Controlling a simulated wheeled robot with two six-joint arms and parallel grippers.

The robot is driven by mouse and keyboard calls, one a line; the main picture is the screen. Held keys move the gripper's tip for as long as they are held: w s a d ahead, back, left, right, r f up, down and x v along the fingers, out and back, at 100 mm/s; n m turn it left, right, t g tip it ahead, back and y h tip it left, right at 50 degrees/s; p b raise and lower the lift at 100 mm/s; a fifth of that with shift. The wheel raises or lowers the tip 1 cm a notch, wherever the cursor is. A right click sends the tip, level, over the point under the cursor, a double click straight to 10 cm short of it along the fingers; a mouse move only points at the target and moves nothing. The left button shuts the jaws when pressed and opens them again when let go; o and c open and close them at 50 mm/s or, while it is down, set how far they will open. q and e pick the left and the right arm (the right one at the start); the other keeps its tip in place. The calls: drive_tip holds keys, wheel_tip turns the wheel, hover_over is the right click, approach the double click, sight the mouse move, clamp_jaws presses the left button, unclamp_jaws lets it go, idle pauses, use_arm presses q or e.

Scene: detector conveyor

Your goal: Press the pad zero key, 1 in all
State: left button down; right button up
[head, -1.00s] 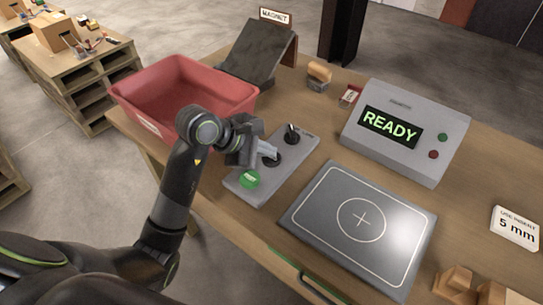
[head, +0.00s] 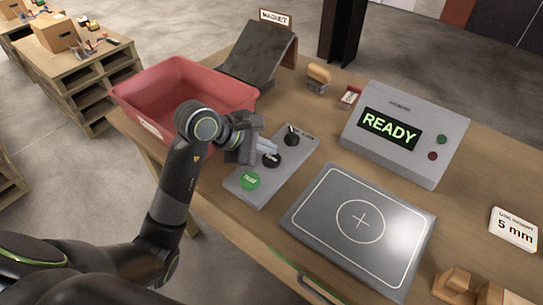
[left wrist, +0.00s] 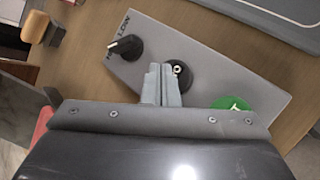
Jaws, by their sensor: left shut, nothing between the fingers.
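A grey control box (head: 244,184) lies on the table with a round black key (head: 271,160) in its middle. In the left wrist view this key (left wrist: 181,76) bears a small white mark, which I take for a zero, and is partly hidden by my fingers. My left gripper (head: 274,147) is shut and empty, its fingertips close over the black key. In the left wrist view the fingertips (left wrist: 162,69) overlap the key's left edge. I cannot tell whether they touch it. My right gripper is not in view.
The box also carries a green button (head: 250,181) and a black selector knob (head: 292,135). A dark pad (head: 318,224) with a cross lies to the right. A console (head: 358,151) reads READY. A red bin (head: 185,79) stands behind my left arm.

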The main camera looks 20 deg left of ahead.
sight(267, 160)
use_arm(q)
drive_tip(key=shift+r, duration=0.1)
drive_tip(key=shift+r+p, duration=1.45)
drive_tip(key=shift+r, duration=1)
